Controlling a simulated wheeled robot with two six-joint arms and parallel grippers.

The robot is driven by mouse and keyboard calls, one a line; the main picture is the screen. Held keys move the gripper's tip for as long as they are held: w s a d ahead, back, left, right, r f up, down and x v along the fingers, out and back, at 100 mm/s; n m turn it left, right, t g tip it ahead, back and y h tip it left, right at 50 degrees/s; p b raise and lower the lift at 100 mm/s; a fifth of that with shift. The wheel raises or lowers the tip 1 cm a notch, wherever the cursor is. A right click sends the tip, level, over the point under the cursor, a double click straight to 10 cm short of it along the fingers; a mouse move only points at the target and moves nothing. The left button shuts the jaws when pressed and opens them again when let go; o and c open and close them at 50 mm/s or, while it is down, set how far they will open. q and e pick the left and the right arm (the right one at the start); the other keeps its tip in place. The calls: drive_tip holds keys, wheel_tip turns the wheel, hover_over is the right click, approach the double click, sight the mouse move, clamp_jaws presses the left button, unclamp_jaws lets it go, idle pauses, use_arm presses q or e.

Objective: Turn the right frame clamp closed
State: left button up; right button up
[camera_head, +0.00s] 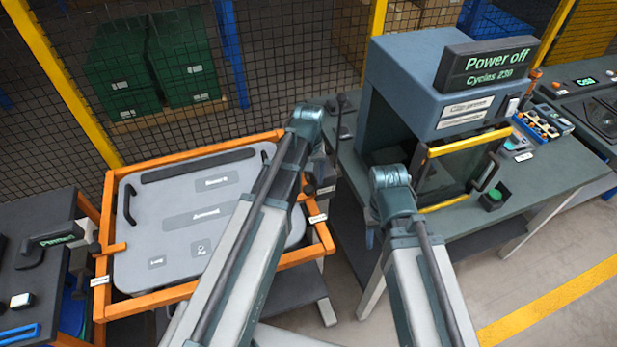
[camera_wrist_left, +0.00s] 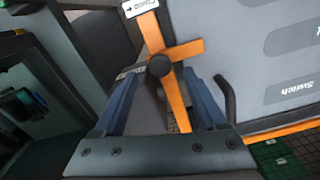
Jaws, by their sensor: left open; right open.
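A grey panel (camera_head: 185,215) lies in an orange frame (camera_head: 104,205) at the left of the head view. The right frame clamp (camera_wrist_left: 186,49) is an orange piece with a dark round knob (camera_wrist_left: 160,66); in the left wrist view it points across the frame side toward the panel (camera_wrist_left: 265,60), its tip at the panel's edge.
An orange left clamp (camera_head: 112,248) reaches over the panel's left edge. A black panel handle (camera_wrist_left: 226,98) stands close to my left gripper. A blue-grey machine (camera_head: 412,80) stands on a bench at the right. A mesh fence (camera_head: 70,60) runs behind.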

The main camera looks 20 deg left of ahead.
sight(309, 189)
use_arm(q)
wheel_tip(309, 189, up, 11)
drive_tip(key=p, duration=0.9)
drive_tip(key=shift+f+p, duration=0.2)
drive_tip(key=shift+p, duration=0.1)
drive_tip(key=s+d+f+m+b, duration=0.2)
drive_tip(key=s+d+f+b, duration=0.1)
drive_tip(key=s+f+b, duration=0.1)
drive_tip(key=s+d+f+m+b, duration=0.3)
drive_tip(key=s+d+f+b, duration=0.1)
drive_tip(key=s+b, duration=0.1)
drive_tip(key=s+d+f+m+y+b, duration=0.1)
drive_tip(key=s+d+f+m+b, duration=0.1)
drive_tip(key=s+d+f+b, duration=0.1)
drive_tip(key=shift+s+d+f+m+b, duration=0.15)
drive_tip(key=shift+s+f+b, duration=0.2)
drive_tip(key=shift+s+f, duration=0.35)
drive_tip(key=shift+s+f+m+b, duration=0.15)
drive_tip(key=shift+s+f+b, duration=0.25)
drive_tip(key=shift+s, duration=0.55)
